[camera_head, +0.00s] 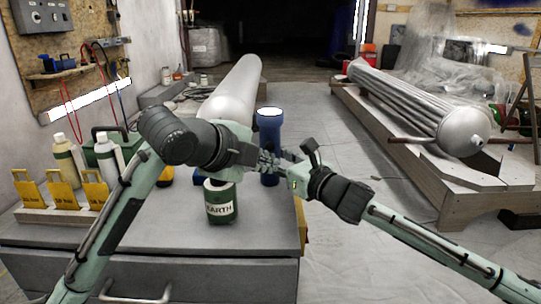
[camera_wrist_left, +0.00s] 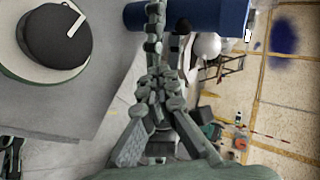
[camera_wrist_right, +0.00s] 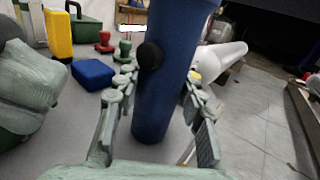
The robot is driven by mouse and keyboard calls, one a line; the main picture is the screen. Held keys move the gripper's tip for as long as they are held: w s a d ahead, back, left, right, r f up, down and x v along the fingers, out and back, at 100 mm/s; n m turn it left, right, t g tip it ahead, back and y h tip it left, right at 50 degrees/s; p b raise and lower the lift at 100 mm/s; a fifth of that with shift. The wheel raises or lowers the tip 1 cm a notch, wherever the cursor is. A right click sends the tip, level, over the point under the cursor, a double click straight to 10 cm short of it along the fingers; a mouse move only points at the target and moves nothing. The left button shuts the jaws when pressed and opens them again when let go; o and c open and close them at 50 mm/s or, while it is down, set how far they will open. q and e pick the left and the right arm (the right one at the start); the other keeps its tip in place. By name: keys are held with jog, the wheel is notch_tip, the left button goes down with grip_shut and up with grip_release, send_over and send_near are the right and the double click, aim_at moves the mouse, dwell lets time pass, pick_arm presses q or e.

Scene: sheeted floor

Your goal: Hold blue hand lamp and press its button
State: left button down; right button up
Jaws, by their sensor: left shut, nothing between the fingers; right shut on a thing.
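The blue hand lamp (camera_head: 269,122) stands upright at the workbench's right edge, its lit head up. My right gripper (camera_head: 276,170) is shut around its body. In the right wrist view the lamp (camera_wrist_right: 165,100) is between the fingers (camera_wrist_right: 155,98), and its round black button (camera_wrist_right: 150,55) faces left. My left gripper (camera_head: 262,160) is shut and empty, at the lamp's left side. In the left wrist view its fingertips (camera_wrist_left: 156,25) are right at the lamp (camera_wrist_left: 210,14), beside a small dark spot (camera_wrist_left: 183,25). I cannot tell whether they touch the button.
A green can labelled EARTH (camera_head: 221,204) stands just below my left gripper. Yellow holders (camera_head: 62,194), bottles (camera_head: 66,160) and a green box (camera_head: 108,150) are on the left. A grey cylinder (camera_head: 235,92) lies behind.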

pick_arm(q)
jog(key=shift+s, duration=0.7)
pick_arm(e)
jog(key=o, duration=1.3)
jog(key=shift+o, duration=0.2)
